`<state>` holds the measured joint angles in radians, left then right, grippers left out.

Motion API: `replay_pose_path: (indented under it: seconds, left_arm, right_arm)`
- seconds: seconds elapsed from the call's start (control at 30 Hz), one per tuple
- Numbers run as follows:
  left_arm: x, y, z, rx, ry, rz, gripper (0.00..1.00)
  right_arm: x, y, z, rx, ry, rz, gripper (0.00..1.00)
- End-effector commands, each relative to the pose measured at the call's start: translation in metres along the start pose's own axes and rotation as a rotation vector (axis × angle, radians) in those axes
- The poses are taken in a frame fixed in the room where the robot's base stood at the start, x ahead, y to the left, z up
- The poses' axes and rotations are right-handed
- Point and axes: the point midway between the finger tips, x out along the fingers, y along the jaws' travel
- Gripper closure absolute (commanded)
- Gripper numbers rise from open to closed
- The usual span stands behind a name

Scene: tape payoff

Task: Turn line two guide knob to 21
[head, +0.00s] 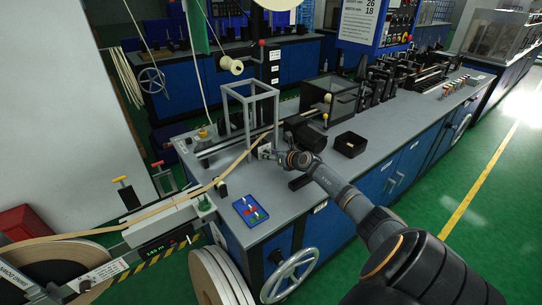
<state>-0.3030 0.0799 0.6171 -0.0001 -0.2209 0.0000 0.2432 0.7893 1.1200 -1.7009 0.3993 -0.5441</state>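A tan tape (235,163) runs past the gripper toward the lower left. My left gripper is not in view.
A blue tray (241,214) with small coloured items lies on the machine top near the left end. A black open box (350,139) stands right of my arm. A handwheel (290,275) sticks out in front. A sign (357,22) with 26 and 18 hangs behind.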

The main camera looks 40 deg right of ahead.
Motion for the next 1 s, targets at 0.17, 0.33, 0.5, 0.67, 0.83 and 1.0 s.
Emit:
replay_pose_path:
  seconds: [0.17, 0.33, 0.5, 0.67, 0.83, 1.0]
  left_arm:
    - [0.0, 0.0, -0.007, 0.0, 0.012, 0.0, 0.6]
    - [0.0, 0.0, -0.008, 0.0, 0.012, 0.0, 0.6]
    - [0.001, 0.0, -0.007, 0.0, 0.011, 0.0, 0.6]
    - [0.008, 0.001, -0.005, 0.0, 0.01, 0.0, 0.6]
    - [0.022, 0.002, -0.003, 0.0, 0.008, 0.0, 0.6]
    - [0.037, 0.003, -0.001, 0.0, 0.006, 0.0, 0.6]
  right_arm:
    - [0.0, 0.0, 0.0, 0.0, 0.0, 0.0, 0.82]
    - [0.0, 0.0, 0.0, 0.0, 0.0, 0.0, 1.0]
    - [0.0, 0.0, -0.001, 0.005, 0.0, 0.002, 1.0]
    - [0.001, -0.001, -0.002, 0.044, 0.0, 0.017, 1.0]
    - [0.001, -0.003, -0.004, 0.132, 0.001, 0.054, 1.0]
    - [0.002, -0.005, -0.004, 0.252, 0.002, 0.102, 1.0]
